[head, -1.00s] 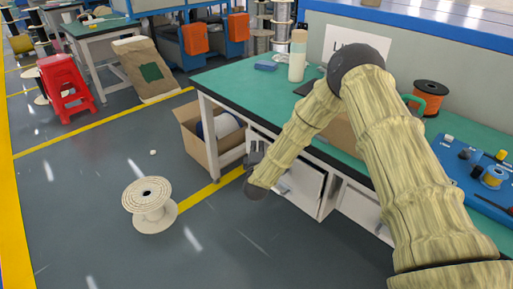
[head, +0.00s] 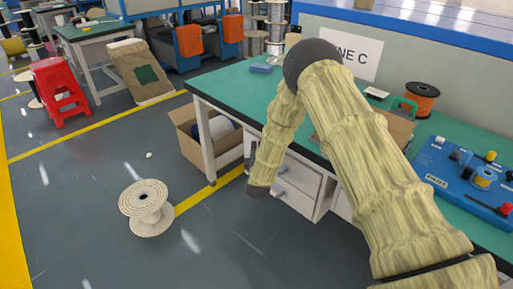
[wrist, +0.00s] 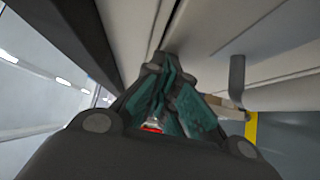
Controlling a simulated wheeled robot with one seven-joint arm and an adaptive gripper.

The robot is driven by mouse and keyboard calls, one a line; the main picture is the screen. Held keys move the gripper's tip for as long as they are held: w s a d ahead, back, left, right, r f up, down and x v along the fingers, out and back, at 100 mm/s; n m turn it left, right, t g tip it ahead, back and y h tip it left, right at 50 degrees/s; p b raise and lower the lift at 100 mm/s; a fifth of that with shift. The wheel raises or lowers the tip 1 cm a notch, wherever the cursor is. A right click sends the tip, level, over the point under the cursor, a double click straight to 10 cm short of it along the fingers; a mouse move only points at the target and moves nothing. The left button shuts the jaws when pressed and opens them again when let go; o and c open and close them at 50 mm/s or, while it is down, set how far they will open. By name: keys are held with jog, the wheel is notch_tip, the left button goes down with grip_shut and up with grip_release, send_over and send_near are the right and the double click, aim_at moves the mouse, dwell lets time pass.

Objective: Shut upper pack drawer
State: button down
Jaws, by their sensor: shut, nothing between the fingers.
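The white drawer unit (head: 302,192) stands under the green-topped bench. The upper drawer (head: 300,171) has a grey handle, and the lower drawer (head: 296,196) below it has another. The upper front looks close to the unit, but my arm covers its left part and I cannot tell if a gap is left. My gripper (wrist: 160,98) is shut and empty in the wrist view, its fingertips close to pale panels. A grey handle (wrist: 237,82) hangs to its right there. In the head view my forearm mostly hides the gripper, at the left of the drawers.
A cardboard box (head: 190,138) with a spool sits under the bench, left of my arm. The bench leg (head: 206,150) is close by. An empty cable reel (head: 147,208) stands on the open floor at left. A blue tool tray (head: 450,185) lies on the bench.

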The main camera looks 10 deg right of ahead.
jog(key=shift+w+d+r, duration=0.25)
jog(key=shift+d+r, duration=0.05)
jog(key=w+a+p+v, duration=0.1)
jog(key=a+v, duration=0.2)
jog(key=v, duration=1)
jog(key=s+d+f+m+g+y, duration=0.15)
jog(key=s+f+m+g, duration=0.25)
jog(key=s+f, duration=0.55)
jog(key=s+d+f+m+g+y, duration=0.1)
jog(key=s+d+f+m+g, duration=0.35)
jog(key=s, duration=0.85)
jog(key=s+d+f+m+g+y, duration=0.1)
jog(key=s+f+m+g, duration=0.25)
jog(key=s+f, duration=0.7)
jog(key=s+d+r+m+g+p, duration=0.1)
jog(key=s+r+m+g, duration=0.15)
jog(key=s, duration=0.65)
jog(key=s+r+m+g, duration=0.1)
jog(key=s+m+g, duration=0.15)
jog(key=s, duration=0.65)
notch_tip(320, 180, up, 12)
jog(key=n+p, duration=0.1)
jog(key=p, duration=1.1)
jog(key=shift+w+g, duration=0.2)
jog(key=shift+g, duration=0.1)
